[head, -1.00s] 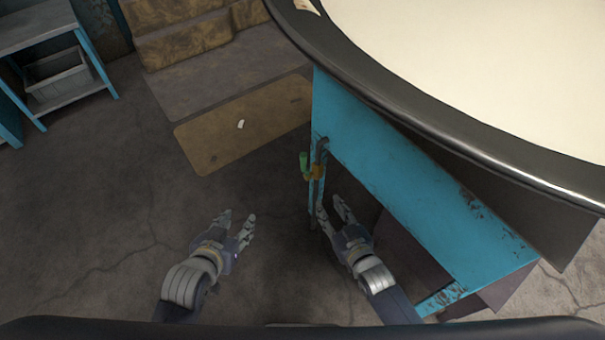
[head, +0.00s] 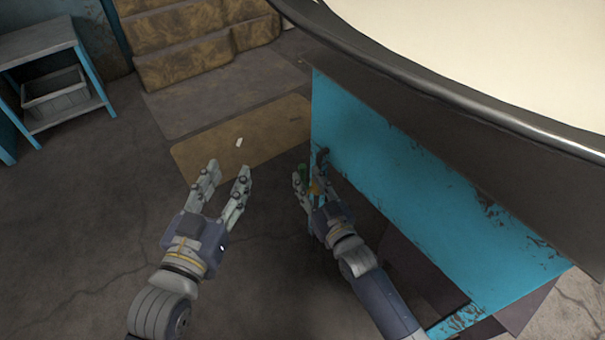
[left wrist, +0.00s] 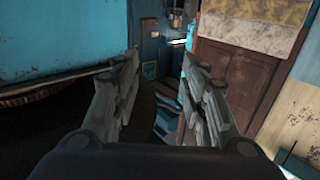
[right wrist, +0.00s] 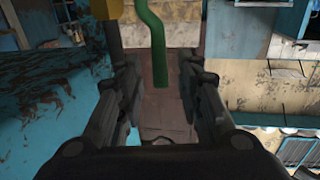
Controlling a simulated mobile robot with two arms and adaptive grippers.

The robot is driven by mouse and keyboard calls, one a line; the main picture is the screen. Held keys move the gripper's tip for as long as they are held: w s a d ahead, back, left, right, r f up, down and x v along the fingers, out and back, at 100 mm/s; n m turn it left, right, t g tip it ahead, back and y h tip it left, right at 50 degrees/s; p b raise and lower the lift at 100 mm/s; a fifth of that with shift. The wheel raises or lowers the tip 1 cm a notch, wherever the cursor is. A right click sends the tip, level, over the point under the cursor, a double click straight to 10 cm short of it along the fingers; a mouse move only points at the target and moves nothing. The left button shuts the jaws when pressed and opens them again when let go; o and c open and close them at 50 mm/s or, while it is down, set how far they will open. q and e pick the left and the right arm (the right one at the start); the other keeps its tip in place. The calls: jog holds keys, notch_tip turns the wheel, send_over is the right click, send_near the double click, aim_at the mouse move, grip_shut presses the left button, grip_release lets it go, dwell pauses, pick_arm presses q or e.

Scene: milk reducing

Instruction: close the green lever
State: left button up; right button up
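The green lever (head: 302,172) is on a yellow-orange valve fitting (head: 315,188) at the near corner of the blue tank stand. My right gripper (head: 312,176) is open at the lever, partly covering it in the head view. In the right wrist view the lever (right wrist: 156,42) hangs down from the top edge, with its lower end in the gap between the open fingers (right wrist: 158,80). I cannot tell whether a finger touches it. My left gripper (head: 227,168) is open and empty, well to the left of the lever.
The blue stand (head: 390,165) and the large round vat rim (head: 440,90) bound the right side. A brown mat (head: 240,140) lies on the floor ahead, with steps (head: 195,40) behind. A shelf table (head: 45,50) stands at far left. The floor between is free.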

aim_at(304, 175)
jog(key=b+x, duration=0.1)
jog(key=x, duration=0.2)
jog(key=shift+w, duration=0.2)
pick_arm(q)
notch_tip(304, 175, up, 6)
jog(key=t+h, duration=0.1)
jog(key=t, duration=0.2)
jog(key=shift+s+d, duration=0.3)
jog(key=shift+d, duration=0.05)
pick_arm(e)
jog(key=shift+w+a, duration=0.2)
jog(key=shift+w, duration=0.05)
grip_shut()
